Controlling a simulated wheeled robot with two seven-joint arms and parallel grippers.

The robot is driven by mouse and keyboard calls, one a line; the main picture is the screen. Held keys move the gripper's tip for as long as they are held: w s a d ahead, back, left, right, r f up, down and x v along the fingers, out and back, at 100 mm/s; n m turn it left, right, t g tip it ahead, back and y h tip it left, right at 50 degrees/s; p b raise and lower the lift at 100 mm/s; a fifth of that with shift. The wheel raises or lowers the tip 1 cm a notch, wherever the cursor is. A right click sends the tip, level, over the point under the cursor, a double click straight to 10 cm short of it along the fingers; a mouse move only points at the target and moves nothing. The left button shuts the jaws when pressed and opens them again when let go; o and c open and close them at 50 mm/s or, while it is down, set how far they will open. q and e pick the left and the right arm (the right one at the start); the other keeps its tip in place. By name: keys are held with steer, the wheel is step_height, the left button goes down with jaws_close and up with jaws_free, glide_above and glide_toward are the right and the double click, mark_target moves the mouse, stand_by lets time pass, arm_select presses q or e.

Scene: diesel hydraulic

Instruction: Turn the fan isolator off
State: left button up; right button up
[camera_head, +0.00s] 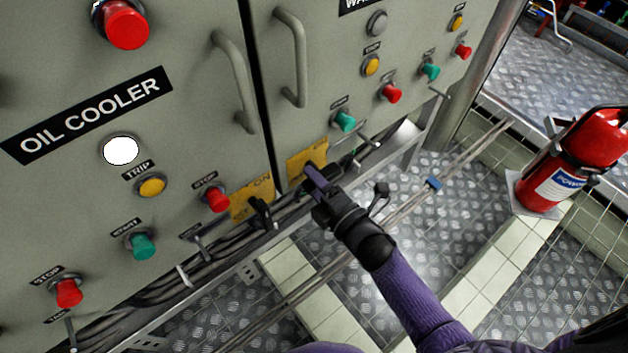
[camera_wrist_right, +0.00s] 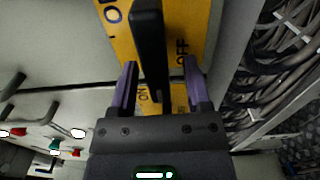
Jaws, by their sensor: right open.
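My right gripper (camera_head: 318,180) is open at the lower edge of the right-hand cabinet door, in front of a yellow plate (camera_head: 305,160). In the right wrist view, a black isolator handle (camera_wrist_right: 150,40) stands between the two purple fingers of the gripper (camera_wrist_right: 160,75), with visible gaps on both sides. The yellow plate behind it (camera_wrist_right: 120,35) carries ON and OFF lettering. A second yellow plate (camera_head: 252,198) with its own black handle (camera_head: 261,212) is on the left-hand door. No label reading fan is legible. My left gripper is not in view.
Grey doors carry an OIL COOLER label (camera_head: 88,115), several buttons and two vertical handles (camera_head: 236,80) (camera_head: 292,55). Cables (camera_head: 160,285) and a metal rail run below. A red fire extinguisher (camera_head: 575,155) stands at right on the tread-plate floor.

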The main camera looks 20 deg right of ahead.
arm_select(q)
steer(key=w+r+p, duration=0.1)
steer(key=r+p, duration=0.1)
steer(key=p, duration=0.1)
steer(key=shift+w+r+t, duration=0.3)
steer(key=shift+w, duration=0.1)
arm_select(e)
steer(key=v, duration=0.9)
steer(key=shift+s+d, duration=0.15)
steer(key=shift+s, duration=0.2)
steer(key=shift+s, duration=0.1)
arm_select(q)
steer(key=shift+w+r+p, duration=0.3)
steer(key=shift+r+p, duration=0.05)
steer(key=shift+p, duration=0.1)
arm_select(e)
steer(key=v, duration=0.7)
steer(key=shift+s+d, duration=0.15)
steer(key=shift+s, duration=0.25)
